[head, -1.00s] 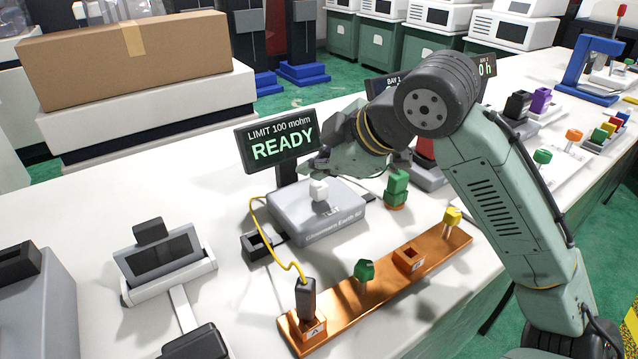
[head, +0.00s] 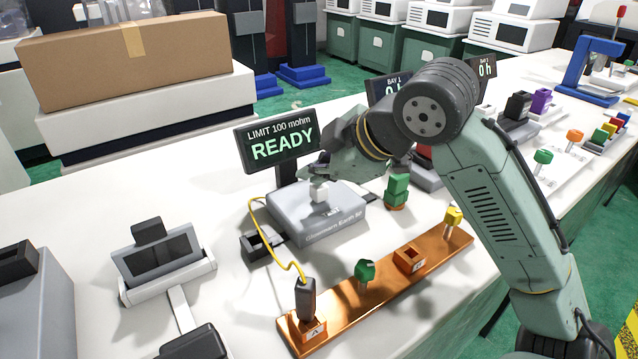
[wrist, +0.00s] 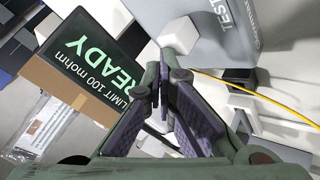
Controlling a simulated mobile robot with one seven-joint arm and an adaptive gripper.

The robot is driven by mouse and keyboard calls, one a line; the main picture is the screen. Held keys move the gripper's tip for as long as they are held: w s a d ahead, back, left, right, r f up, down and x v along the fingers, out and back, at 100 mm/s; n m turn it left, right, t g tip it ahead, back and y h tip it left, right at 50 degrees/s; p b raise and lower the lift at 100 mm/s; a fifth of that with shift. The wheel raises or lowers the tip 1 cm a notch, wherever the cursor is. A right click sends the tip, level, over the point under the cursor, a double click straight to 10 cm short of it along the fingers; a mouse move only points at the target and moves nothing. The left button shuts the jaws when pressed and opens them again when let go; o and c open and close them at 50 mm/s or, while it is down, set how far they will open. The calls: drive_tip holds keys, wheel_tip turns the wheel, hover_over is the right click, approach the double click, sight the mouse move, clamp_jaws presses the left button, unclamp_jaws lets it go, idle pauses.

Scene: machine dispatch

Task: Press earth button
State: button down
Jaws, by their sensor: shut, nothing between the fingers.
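The grey earth tester box (head: 318,215) stands on the white bench, with a white button (head: 320,192) on its top. The button also shows in the wrist view (wrist: 180,32), just beyond my fingertips. My gripper (head: 318,176) is shut and empty, pointing down at the button. I cannot tell whether the fingertips touch it. In the wrist view my fingers (wrist: 163,75) are together. The display (head: 277,139) behind the box reads "LIMIT 100 mohm READY".
An orange bar (head: 345,318) lies in front, holding a dark probe (head: 306,299) on a yellow cable (head: 265,240) and green and yellow plugs. A green block (head: 396,190) stands right of the tester. A grey tablet-like device (head: 163,259) is at left.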

sight(317, 187)
drive_tip(key=shift+f, duration=0.3)
drive_tip(key=shift+r, duration=0.15)
idle(0.4)
drive_tip(key=shift+r+p, duration=0.7)
drive_tip(key=shift+r, duration=0.1)
wheel_tip(317, 187, up, 5)
drive_tip(key=p, duration=0.4)
drive_tip(key=shift+r, duration=0.1)
idle(0.5)
